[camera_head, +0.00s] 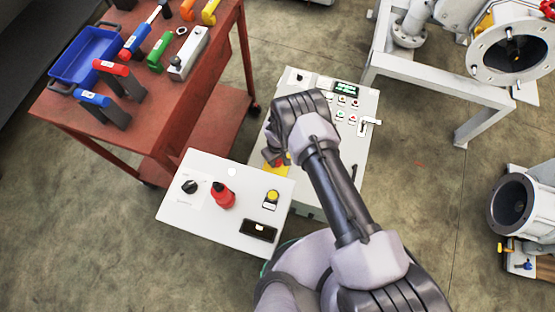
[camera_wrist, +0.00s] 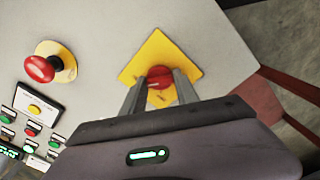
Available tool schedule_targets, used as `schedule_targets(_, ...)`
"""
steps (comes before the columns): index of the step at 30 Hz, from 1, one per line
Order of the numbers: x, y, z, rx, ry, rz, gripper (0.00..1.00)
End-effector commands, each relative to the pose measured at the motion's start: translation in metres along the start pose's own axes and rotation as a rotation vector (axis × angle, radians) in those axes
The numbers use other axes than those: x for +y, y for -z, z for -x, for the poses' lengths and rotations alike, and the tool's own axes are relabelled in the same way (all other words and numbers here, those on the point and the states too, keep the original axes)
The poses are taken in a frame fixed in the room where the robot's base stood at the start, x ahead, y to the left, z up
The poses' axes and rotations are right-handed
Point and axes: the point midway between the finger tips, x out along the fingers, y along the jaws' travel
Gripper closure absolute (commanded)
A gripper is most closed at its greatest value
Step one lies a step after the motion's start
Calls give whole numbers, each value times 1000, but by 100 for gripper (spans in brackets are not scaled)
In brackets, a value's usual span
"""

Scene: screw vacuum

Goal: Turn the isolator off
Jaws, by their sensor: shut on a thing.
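The isolator is a red rotary knob (camera_wrist: 160,75) on a yellow square plate (camera_wrist: 150,52), set on a pale panel. In the wrist view my gripper (camera_wrist: 161,84) has its two grey fingers on either side of the red knob, shut on it. In the head view my gripper (camera_head: 274,156) is at the left side of the white control cabinet (camera_head: 352,158). There, only a bit of the yellow plate (camera_head: 283,168) shows, and the knob is mostly hidden by my gripper. I cannot tell the knob's exact switch position.
A red emergency-stop button (camera_wrist: 40,68) and several small buttons sit beside the isolator. A white box (camera_head: 178,215) with a red knob (camera_head: 222,195) stands in front. A red tool table (camera_head: 150,140) is at left; machinery frames (camera_head: 400,75) are at right.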

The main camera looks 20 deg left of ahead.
Motion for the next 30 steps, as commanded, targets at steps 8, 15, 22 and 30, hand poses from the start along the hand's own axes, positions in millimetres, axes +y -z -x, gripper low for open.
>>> schedule_targets(8, 0, 1, -3, 2, -1, 252, 100)
schedule_targets(15, 0, 1, -2, 1, -1, 481, 100)
schedule_targets(22, 0, 0, -2, 1, -1, 699, 100)
schedule_targets(30, 0, 0, -2, 1, -1, 953, 100)
